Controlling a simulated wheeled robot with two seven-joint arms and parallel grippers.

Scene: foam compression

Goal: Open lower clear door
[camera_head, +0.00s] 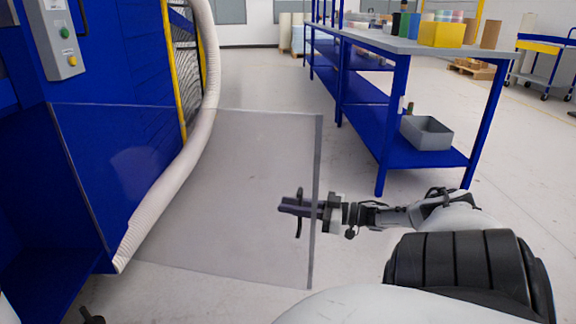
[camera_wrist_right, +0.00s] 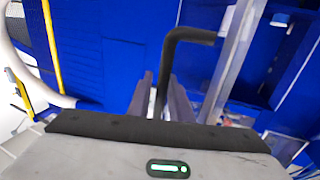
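The lower clear door (camera_head: 230,190) is a see-through panel with a grey frame edge. It stands swung out from the blue machine (camera_head: 110,150) on the left, its free edge near the picture's middle. Its dark handle (camera_head: 299,228) is near that free edge. My right gripper (camera_head: 296,209) is at the handle. In the right wrist view, the bent black handle (camera_wrist_right: 188,36) runs down between the two fingers of my right gripper (camera_wrist_right: 161,92), which look closed on it. The contact itself is partly hidden. My left gripper is not in view.
A pale ribbed hose (camera_head: 175,180) hangs down beside the machine, behind the clear panel. A blue workbench (camera_head: 405,45) with a grey bin (camera_head: 427,132) on its lower shelf stands at the right. The floor between door and bench is clear.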

